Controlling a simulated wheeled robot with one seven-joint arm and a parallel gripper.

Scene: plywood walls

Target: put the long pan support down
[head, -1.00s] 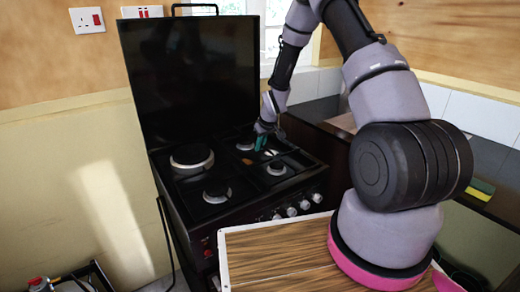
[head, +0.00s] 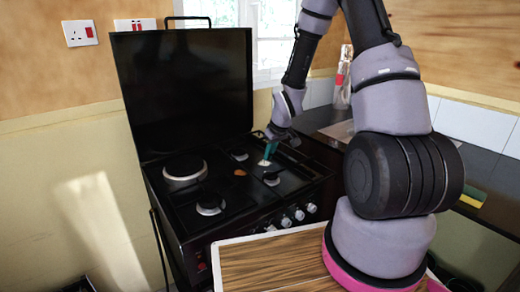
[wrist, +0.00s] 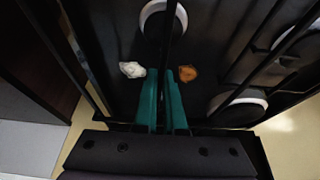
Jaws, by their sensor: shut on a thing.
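The long pan support (wrist: 168,40) is a thin black frame. One of its bars runs between my two teal fingers in the wrist view, and more dark bars show to the left and right. My gripper (wrist: 162,78) is shut on that bar, over the black hob. In the head view my gripper (head: 268,150) is low over the right side of the hob (head: 222,225). The support is hard to pick out there, black on black. I cannot tell whether it touches the hob.
A white scrap (wrist: 132,69) and an orange scrap (wrist: 188,73) lie on the hob near my fingertips. The black lid (head: 185,90) stands upright behind. Knobs (head: 299,215) line the front. A wood-patterned top (head: 270,262) is in front, and a dark counter (head: 330,122) at right.

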